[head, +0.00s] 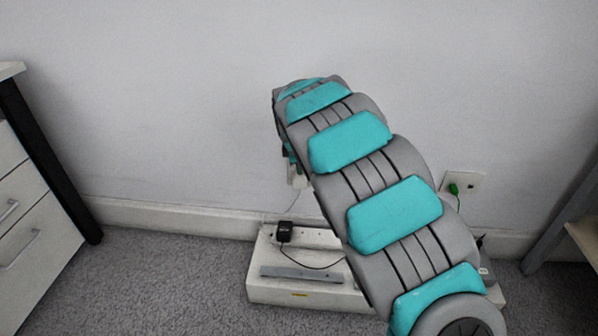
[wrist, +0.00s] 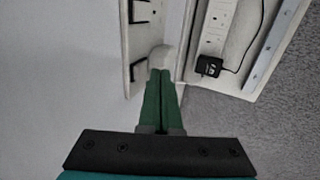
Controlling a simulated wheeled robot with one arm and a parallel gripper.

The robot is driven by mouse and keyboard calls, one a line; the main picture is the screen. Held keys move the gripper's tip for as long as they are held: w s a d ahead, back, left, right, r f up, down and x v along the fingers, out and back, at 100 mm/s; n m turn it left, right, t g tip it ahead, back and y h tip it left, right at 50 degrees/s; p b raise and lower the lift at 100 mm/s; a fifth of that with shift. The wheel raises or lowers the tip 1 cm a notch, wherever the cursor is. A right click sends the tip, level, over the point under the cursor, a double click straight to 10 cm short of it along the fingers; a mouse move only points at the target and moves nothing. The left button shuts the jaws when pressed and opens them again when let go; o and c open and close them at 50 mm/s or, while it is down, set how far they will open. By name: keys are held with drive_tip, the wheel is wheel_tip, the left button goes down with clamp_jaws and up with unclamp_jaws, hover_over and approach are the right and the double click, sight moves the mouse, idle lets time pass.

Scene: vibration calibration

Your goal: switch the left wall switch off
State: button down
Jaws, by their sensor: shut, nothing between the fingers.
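A white wall plate (wrist: 148,42) is in the upper middle of the wrist view, with dark-edged parts, one near the top (wrist: 139,11) and one lower down (wrist: 138,72). I cannot tell which is the left switch or whether it is on or off. My gripper (wrist: 160,73) is shut and empty, its green fingers together. The fingertips overlap the plate's lower end in the picture; I cannot tell whether they touch it. In the head view my arm hides most of the gripper, and only a bit of a white fitting (head: 297,178) shows beside it.
A white socket box (head: 263,285) lies on the carpet against the wall, with a black adapter (head: 284,232) and cable. A wall socket (head: 472,181) with a green plug is to the right. A drawer cabinet (head: 25,215) stands at left. The wall's left part is clear.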

drive_tip(key=shift+w, duration=0.65)
drive_tip(key=shift+w+r+p, duration=0.25)
drive_tip(key=shift+r+p, duration=0.05)
drive_tip(key=shift+p, duration=0.2)
drive_tip(key=shift+w+f+g, duration=0.1)
drive_tip(key=shift+g, duration=0.3)
drive_tip(key=shift+f, duration=0.1)
drive_tip(key=shift+r+p, duration=0.4)
drive_tip(key=shift+r, duration=0.45)
